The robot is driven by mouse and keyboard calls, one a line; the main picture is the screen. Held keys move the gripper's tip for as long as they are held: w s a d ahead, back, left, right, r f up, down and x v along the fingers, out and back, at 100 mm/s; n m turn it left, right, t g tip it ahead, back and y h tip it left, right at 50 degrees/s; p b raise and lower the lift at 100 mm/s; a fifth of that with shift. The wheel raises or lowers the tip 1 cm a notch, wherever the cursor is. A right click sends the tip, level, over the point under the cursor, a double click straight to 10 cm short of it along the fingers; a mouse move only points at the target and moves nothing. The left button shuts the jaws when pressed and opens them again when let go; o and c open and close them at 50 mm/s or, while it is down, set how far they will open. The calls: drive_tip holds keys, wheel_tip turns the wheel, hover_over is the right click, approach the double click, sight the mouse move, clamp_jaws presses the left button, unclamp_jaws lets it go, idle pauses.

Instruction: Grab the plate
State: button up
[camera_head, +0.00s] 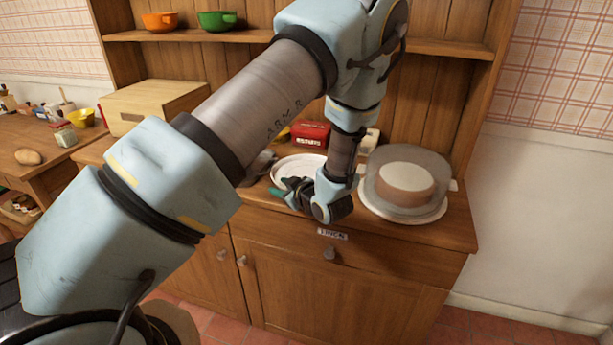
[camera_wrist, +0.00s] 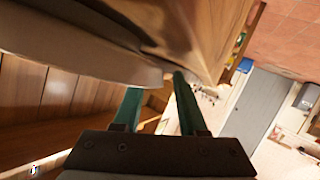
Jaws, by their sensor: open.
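A white round plate (camera_head: 298,164) lies on the wooden counter, partly hidden behind my arm and gripper. My gripper (camera_head: 280,194) is at the plate's near edge, low over the front of the counter, with its green fingers pointing left. In the wrist view a pale rim, which looks like the plate (camera_wrist: 75,50), fills the upper left. There my gripper (camera_wrist: 157,82) has its two green fingers apart, with the rim's end close to their tips. I cannot tell whether the rim is between the fingers or touching them. Nothing is held.
A cake under a clear dome (camera_head: 408,180) stands right of my gripper. A red box (camera_head: 311,133) is behind the plate, and a wooden bread box (camera_head: 150,103) stands to the left. A shelf (camera_head: 440,48) with bowls is above. Free room lies in front of the drawers.

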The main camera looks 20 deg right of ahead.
clamp_jaws()
drive_tip(key=shift+s+f, duration=0.1)
drive_tip(key=shift+f, duration=0.05)
idle(1.2)
